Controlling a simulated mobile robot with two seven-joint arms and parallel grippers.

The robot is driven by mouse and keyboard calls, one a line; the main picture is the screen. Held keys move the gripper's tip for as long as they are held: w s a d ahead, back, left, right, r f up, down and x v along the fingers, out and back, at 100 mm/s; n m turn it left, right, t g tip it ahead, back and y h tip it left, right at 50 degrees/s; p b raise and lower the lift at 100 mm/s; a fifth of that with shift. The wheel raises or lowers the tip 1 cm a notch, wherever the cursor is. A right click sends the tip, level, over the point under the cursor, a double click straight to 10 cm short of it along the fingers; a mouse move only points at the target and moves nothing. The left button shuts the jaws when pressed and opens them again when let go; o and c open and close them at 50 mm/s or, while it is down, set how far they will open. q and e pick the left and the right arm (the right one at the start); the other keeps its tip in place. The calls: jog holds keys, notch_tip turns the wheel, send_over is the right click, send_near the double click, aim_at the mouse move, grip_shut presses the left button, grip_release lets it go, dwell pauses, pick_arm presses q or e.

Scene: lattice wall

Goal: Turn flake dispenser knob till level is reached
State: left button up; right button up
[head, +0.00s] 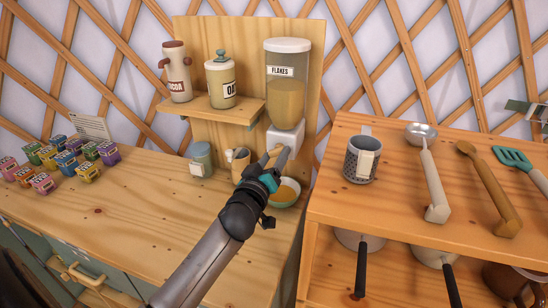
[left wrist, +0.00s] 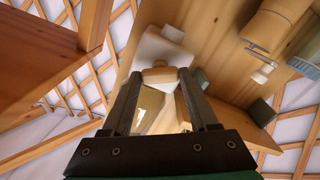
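The flake dispenser (head: 287,88) has a clear tank labelled FLAKES, partly filled with tan flakes, and a white base. Its wooden knob (left wrist: 158,76) sits on the white base (left wrist: 160,48) in the left wrist view. My right gripper is not in view.
A small shelf (head: 225,107) holds cocoa (head: 177,72) and oat (head: 220,82) jars left of the dispenser. Colourful boxes sit far left.

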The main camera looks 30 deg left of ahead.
pick_arm(q)
jog(key=c, duration=0.8)
jog(key=m+p, duration=0.1)
jog(key=m, duration=0.1)
jog(key=shift+m, duration=0.4)
jog(key=shift+m+p, duration=0.65)
jog(key=shift+m, duration=0.75)
jog(key=o, duration=1.4)
jog(key=shift+c, duration=0.2)
